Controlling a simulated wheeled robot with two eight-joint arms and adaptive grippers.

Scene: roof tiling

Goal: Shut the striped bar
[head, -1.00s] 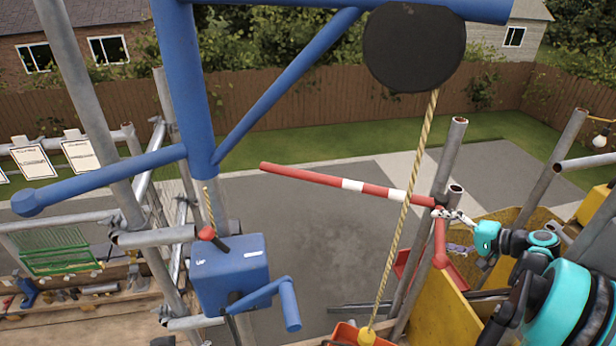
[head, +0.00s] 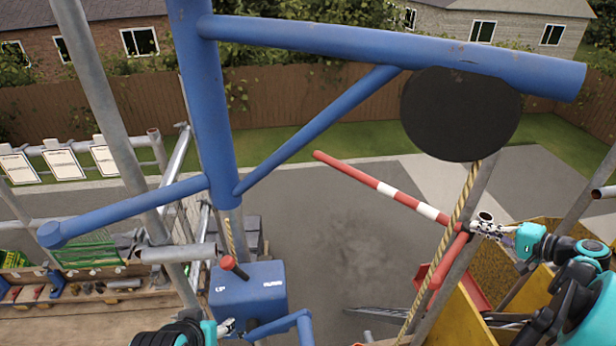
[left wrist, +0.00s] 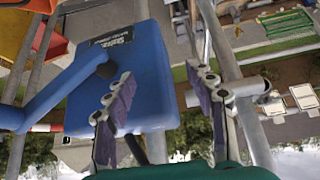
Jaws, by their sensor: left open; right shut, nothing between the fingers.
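The red-and-white striped bar (head: 395,193) slants across the right half of the head view. Its free end points left and away over the grey paving, and its other end meets a scaffold post (head: 474,200). My right gripper (head: 484,228) is shut and empty beside the post, close to the bar's hinge end; I cannot tell whether it touches the bar. My left gripper (head: 227,327) is low in the head view beside the blue winch box (head: 248,288). In the left wrist view its fingers (left wrist: 162,88) are apart, with the blue box behind them.
A blue hoist post (head: 207,110) and boom (head: 400,50) with a black disc (head: 461,113) stand in front. A rope (head: 445,243) hangs from the disc. A yellow panel (head: 470,310) is near my right arm. A tool shelf (head: 90,290) is at left.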

